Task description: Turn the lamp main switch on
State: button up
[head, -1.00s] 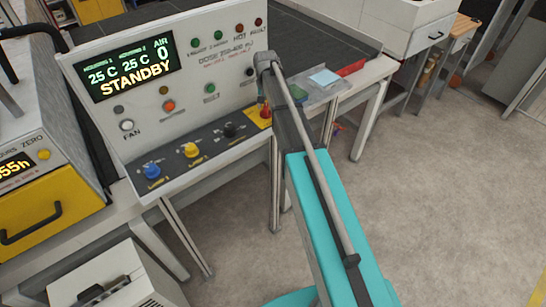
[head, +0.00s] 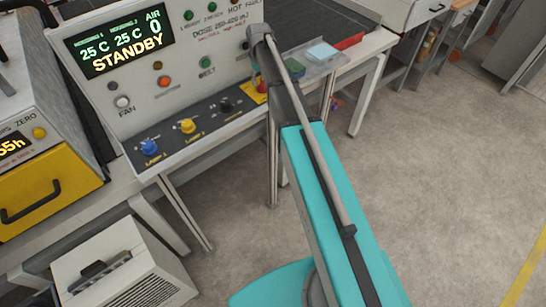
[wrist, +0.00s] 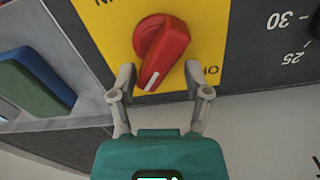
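The main switch is a red rotary knob (wrist: 160,45) with a white pointer line, on a yellow plate (wrist: 100,20). In the wrist view its handle is tilted, with the white-marked end toward the lower left. My gripper (wrist: 160,82) is open, with one finger on each side of the handle's lower end. I see gaps between fingers and knob and cannot tell whether either touches. Lettering on the plate is partly hidden by the right finger. In the head view a bit of the yellow plate (head: 261,87) shows; my arm hides most of the gripper and switch.
The control panel (head: 225,45) has a STANDBY display (head: 120,45), a blue knob (head: 149,146), a yellow knob (head: 187,126) and a black knob (head: 226,104). A tray (head: 317,57) lies right of the switch. A white box unit (head: 125,265) stands below left. Floor at right is clear.

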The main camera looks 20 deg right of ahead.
jog(key=n, duration=0.5)
jog(key=shift+s+a, duration=0.2)
jog(key=shift+a, duration=0.2)
jog(key=n, duration=0.5)
jog(key=shift+s+a, duration=0.2)
jog(key=shift+s, duration=0.1)
jog(key=shift+r+n+p, duration=0.3)
jog(key=shift+n, duration=0.1)
notch_tip(320, 180, up, 13)
jog(key=p, duration=1.4)
jog(key=s+a+f+m+b, duration=0.2)
jog(key=s+f+m+b, duration=1.1)
jog(key=s+f+b, duration=1.3)
jog(key=shift+s+b, duration=0.3)
jog(key=shift+b, duration=0.25)
jog(key=shift+w, duration=0.1)
